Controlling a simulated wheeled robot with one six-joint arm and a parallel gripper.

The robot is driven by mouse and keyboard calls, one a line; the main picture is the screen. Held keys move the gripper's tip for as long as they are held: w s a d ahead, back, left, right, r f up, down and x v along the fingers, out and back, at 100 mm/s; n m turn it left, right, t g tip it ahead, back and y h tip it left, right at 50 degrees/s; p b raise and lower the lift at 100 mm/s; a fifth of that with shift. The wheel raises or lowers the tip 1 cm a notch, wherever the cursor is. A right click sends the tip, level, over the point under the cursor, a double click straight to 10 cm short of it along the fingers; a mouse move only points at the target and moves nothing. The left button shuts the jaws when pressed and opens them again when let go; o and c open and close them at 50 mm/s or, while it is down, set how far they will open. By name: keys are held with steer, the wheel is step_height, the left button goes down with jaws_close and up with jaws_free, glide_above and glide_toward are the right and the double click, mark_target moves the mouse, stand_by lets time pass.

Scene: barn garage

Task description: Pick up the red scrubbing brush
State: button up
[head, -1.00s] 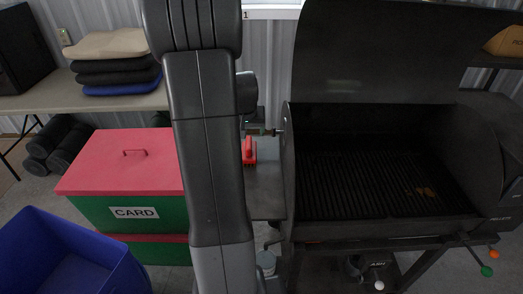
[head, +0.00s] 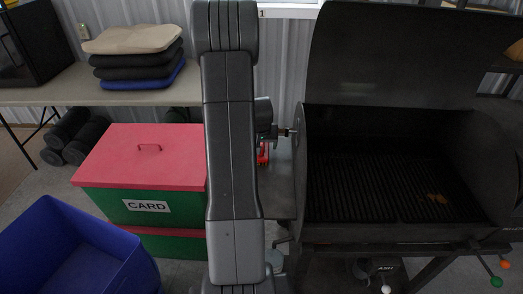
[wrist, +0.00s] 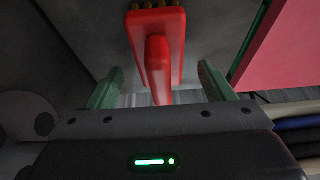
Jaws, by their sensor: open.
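The red scrubbing brush (head: 263,153) lies on the grill's grey side shelf (head: 281,190), partly hidden behind my arm in the head view. In the wrist view the brush (wrist: 158,48) shows its red block, yellowish bristle tufts at the top edge, and a handle pointing toward my gripper. My gripper (wrist: 158,88) is open, with its two green fingers apart to either side of the handle's near end. Nothing is clamped between them. I cannot tell whether the fingers touch the brush.
The black grill (head: 395,185) stands open right of the shelf. A green box with a red lid (head: 148,150), labelled CARD, stands left of my arm. A blue bin (head: 75,250) is at front left. A table (head: 45,96) behind holds folded cloths (head: 137,62).

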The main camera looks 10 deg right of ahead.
steer(key=shift+x, duration=1.65)
steer(key=shift+c, duration=0.2)
steer(key=c, duration=1.1)
step_height(320, 180, up, 10)
steer(key=shift+w+b, duration=0.1)
steer(key=shift+b, duration=0.2)
